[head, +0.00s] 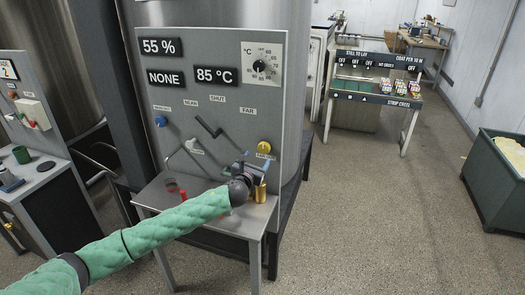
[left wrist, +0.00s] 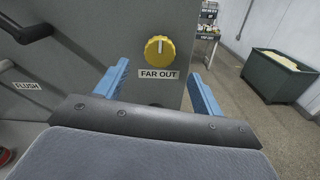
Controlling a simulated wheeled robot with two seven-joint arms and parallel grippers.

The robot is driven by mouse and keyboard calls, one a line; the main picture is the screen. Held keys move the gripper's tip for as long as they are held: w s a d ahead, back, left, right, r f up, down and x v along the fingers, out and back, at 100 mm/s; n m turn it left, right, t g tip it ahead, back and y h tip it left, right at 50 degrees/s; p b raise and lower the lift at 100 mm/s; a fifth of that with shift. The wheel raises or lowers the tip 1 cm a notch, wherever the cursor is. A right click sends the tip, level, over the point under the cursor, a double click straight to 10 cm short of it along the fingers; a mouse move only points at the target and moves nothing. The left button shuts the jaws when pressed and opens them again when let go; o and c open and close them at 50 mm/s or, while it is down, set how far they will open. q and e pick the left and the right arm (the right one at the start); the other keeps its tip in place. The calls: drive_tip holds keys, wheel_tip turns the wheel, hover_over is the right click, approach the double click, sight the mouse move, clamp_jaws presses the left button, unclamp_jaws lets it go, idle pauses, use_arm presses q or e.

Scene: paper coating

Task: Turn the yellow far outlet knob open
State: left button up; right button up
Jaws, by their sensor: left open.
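The yellow far outlet knob (head: 264,147) is on the lower right of the grey control panel, with a label just below it. My left gripper (head: 258,170) is just below and in front of the knob in the head view. In the left wrist view its two blue fingers (left wrist: 157,88) are spread apart, with nothing between them but the panel face. The fingers do not touch the knob. My right gripper is not in view.
The panel (head: 215,105) also carries a blue knob (head: 161,121), dark lever handles and a dial (head: 259,66). A metal shelf (head: 222,212) juts out below, with a brass cylinder (head: 260,192) on it. A green bin (head: 496,180) stands at the right. The floor between is clear.

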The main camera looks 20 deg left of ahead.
sight(263, 149)
use_arm(q)
drive_tip(key=w+p, duration=0.2)
drive_tip(key=w, duration=0.4)
drive_tip(key=shift+w+d+r, duration=0.1)
drive_tip(key=shift+w+r, duration=0.05)
drive_tip(key=shift+w+p, duration=0.4)
drive_tip(key=shift+w, duration=0.35)
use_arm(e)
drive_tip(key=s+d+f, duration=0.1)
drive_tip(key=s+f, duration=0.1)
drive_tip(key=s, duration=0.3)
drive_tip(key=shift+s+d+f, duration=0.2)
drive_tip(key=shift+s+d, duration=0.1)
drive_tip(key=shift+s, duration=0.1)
use_arm(q)
drive_tip(key=c, duration=1)
